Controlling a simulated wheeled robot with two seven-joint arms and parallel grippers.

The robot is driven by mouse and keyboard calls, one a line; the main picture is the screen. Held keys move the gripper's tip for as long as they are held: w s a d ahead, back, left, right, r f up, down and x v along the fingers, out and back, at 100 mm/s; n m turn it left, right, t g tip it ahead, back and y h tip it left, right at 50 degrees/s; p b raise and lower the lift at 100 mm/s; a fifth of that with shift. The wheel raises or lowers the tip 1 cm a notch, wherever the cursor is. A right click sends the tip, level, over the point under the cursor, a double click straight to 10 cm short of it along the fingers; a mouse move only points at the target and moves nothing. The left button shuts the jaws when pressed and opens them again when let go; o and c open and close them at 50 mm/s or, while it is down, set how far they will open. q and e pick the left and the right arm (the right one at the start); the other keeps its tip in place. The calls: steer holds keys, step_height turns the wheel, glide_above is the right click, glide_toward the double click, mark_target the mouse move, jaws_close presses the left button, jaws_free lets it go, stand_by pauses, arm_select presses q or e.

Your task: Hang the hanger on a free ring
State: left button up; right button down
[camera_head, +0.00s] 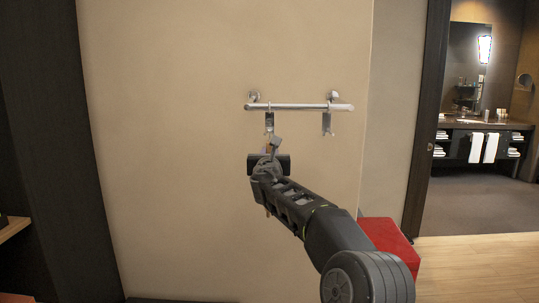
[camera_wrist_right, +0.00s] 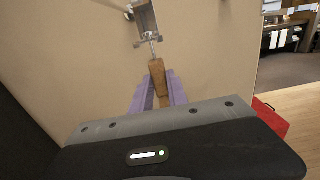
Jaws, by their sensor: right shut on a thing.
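A silver rail (camera_head: 300,106) is fixed to the beige wall. Two metal ring fittings hang from it, a left one (camera_head: 269,122) and a right one (camera_head: 327,122). My right gripper (camera_head: 271,148) is just below the left fitting. In the right wrist view its purple fingers are shut on the brown wooden hanger (camera_wrist_right: 157,72). The hanger's thin metal hook (camera_wrist_right: 152,49) reaches up to the lower part of the left fitting (camera_wrist_right: 146,20). I cannot tell whether the hook is in it. Most of the hanger is hidden behind my gripper. My left gripper is not in view.
A red box (camera_head: 390,241) stands on the floor at the lower right, behind my right arm. A dark door frame (camera_head: 427,120) and a vanity with towels (camera_head: 485,125) are farther right. A wooden shelf edge (camera_head: 12,229) is at the left. The wall around the rail is clear.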

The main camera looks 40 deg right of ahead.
steer(key=shift+f, duration=0.2)
stand_by(0.4)
steer(key=c, duration=1.2)
jaws_free()
steer(key=shift+s+a+f+b, duration=0.1)
steer(key=shift+s+a+b, duration=0.1)
steer(key=shift+b, duration=0.2)
steer(key=b+v, duration=0.3)
steer(key=v, duration=0.3)
steer(key=shift+s, duration=0.1)
steer(key=shift+s+a, duration=0.4)
steer(key=shift+s, duration=0.05)
